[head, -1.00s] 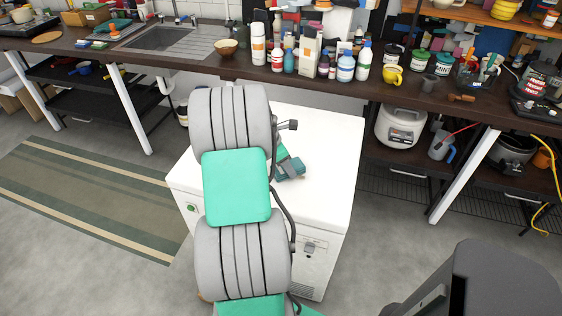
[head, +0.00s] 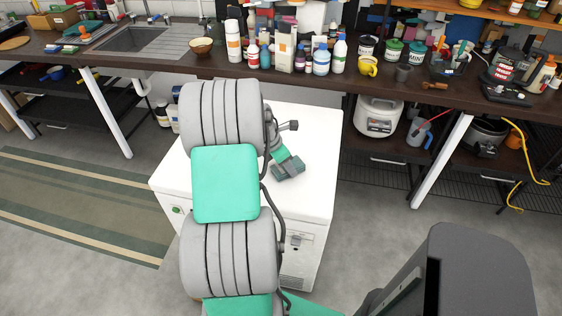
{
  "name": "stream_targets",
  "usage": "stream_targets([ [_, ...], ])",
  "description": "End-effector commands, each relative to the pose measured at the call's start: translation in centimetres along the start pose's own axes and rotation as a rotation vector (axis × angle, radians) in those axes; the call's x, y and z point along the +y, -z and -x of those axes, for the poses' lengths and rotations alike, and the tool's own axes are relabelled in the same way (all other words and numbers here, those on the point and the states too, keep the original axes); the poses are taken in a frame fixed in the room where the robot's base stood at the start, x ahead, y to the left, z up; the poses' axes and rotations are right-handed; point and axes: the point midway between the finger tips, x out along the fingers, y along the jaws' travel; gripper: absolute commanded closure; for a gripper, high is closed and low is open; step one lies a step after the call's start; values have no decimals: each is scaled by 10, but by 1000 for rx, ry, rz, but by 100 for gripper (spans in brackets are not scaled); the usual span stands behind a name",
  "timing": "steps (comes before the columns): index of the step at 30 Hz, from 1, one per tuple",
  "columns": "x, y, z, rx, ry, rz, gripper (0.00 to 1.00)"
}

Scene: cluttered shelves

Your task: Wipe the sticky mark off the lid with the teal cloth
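The white lid (head: 311,205) tops a chest freezer standing in front of the workbench. My arm reaches across its left part and hides much of it. My gripper (head: 284,170) is low over the middle of the lid, partly hidden by my own arm. A small dark teal bundle, the teal cloth (head: 291,168), is at its fingertips and appears gripped, at or just above the lid surface. No sticky mark shows on the visible lid; it may be under the cloth or behind my arm.
Behind the freezer is a dark workbench (head: 295,76) crowded with bottles, a wooden bowl (head: 201,46), a yellow mug (head: 368,66) and jars. A white rice cooker (head: 378,117) sits on the shelf below. The lid's right part is bare. A striped rug (head: 80,205) lies left.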

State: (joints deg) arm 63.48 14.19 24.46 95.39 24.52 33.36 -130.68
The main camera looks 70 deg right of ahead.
Motion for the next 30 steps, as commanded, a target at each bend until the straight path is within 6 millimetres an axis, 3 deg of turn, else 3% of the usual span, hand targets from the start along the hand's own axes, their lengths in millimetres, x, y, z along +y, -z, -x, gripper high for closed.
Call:
stream_targets([
  [6,-17,-12,-6,5,11,1,90],
  [13,-20,-16,-5,6,10,3,90],
  [30,5,6,6,2,4,3,90],
])
